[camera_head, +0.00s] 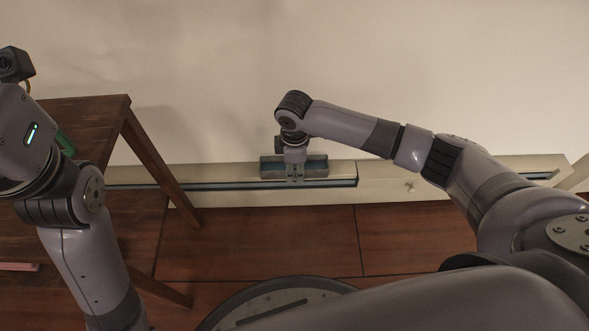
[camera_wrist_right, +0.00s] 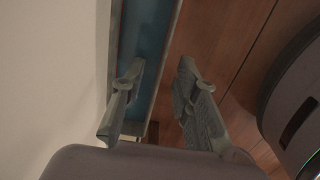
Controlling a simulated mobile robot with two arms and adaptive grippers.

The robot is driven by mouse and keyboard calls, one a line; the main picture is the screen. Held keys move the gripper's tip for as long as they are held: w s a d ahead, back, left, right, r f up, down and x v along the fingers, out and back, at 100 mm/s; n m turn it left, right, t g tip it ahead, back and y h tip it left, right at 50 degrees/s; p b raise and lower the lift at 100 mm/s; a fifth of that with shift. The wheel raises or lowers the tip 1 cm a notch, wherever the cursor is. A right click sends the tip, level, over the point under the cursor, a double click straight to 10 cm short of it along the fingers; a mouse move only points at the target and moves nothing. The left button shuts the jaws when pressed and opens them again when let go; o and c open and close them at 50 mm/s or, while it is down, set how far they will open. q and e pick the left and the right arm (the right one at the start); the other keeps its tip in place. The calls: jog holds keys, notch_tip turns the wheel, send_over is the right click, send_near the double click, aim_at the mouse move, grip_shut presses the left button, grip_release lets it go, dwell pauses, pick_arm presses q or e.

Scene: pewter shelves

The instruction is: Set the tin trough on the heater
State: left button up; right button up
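The tin trough (camera_head: 318,168) is a grey rectangular tray with a bluish inside. It appears to rest level on the long pale heater (camera_head: 390,189) low along the wall. My right gripper (camera_head: 295,177) points down at the middle of the trough. In the right wrist view, the two fingers of the right gripper (camera_wrist_right: 160,85) are apart, with the near wall of the trough (camera_wrist_right: 152,35) between them. One finger is over the bluish inside, the other on the floor side. The fingers hide part of the trough. My left arm is at the left edge; its gripper is out of frame.
A dark wooden table (camera_head: 85,108) stands at the left, one leg close to the heater. A green object (camera_head: 65,143) is on it, partly behind my left arm. The brown tiled floor (camera_head: 290,240) in front of the heater is clear. The pale wall is directly behind.

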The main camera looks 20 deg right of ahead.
notch_tip(320, 180, up, 11)
dwell(0.3)
jog(key=shift+s, duration=0.15)
dwell(0.4)
